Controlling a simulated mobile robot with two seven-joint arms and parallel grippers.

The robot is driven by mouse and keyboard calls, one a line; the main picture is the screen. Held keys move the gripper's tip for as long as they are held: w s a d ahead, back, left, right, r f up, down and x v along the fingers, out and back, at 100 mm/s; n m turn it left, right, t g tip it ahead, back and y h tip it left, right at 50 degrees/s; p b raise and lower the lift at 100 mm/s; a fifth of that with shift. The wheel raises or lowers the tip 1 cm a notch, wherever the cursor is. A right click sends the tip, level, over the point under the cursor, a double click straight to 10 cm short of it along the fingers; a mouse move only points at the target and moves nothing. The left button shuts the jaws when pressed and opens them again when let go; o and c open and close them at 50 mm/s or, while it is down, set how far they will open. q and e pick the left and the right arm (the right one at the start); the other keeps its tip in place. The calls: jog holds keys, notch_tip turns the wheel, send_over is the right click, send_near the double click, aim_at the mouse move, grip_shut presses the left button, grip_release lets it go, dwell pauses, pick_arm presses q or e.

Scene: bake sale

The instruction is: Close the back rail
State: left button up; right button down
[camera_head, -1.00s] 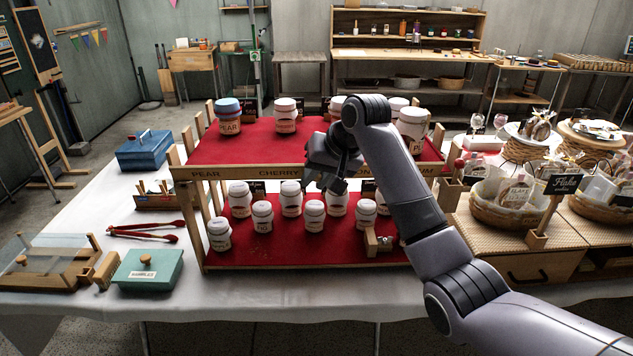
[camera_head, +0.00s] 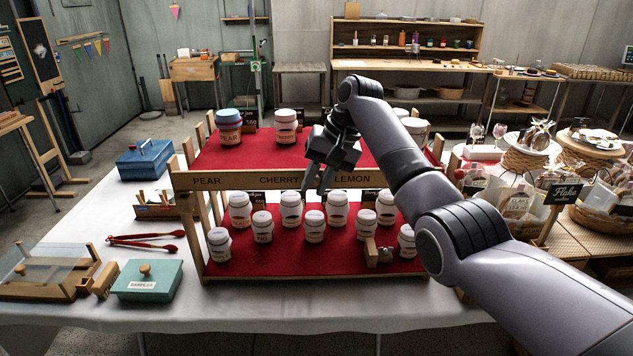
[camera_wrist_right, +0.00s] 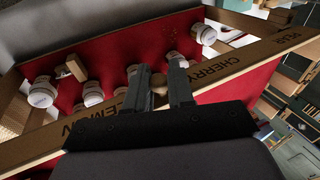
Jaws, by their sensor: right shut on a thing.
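A long wooden rail (camera_head: 225,181) lettered PEAR, CHERRY and LEMON runs across the red two-level jar stand, along the front of the upper level. It also shows in the right wrist view (camera_wrist_right: 255,55), running from lower left to upper right. My right gripper (camera_head: 318,192) is at the rail between CHERRY and LEMON. In the wrist view its fingers (camera_wrist_right: 160,88) are shut on a small round wooden knob (camera_wrist_right: 158,84) at the rail. The fingers and arm hide part of the rail's right half. My left gripper is not in view.
Several white-lidded jars (camera_head: 314,225) stand on the lower red level (camera_head: 285,262), close below my gripper. Pear jars (camera_head: 228,128) and others stand above. A small wooden block (camera_head: 378,252) is at the lower front. Baskets crowd the right; red tongs (camera_head: 145,240) lie left.

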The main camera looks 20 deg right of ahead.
jog(key=shift+w+g, duration=0.15)
jog(key=shift+g, duration=0.25)
dwell(0.7)
jog(key=c, duration=1.3)
grip_release()
jog(key=shift+r, duration=0.1)
jog(key=v, duration=0.7)
jog(key=shift+d+b, duration=0.1)
jog(key=shift+b, duration=0.25)
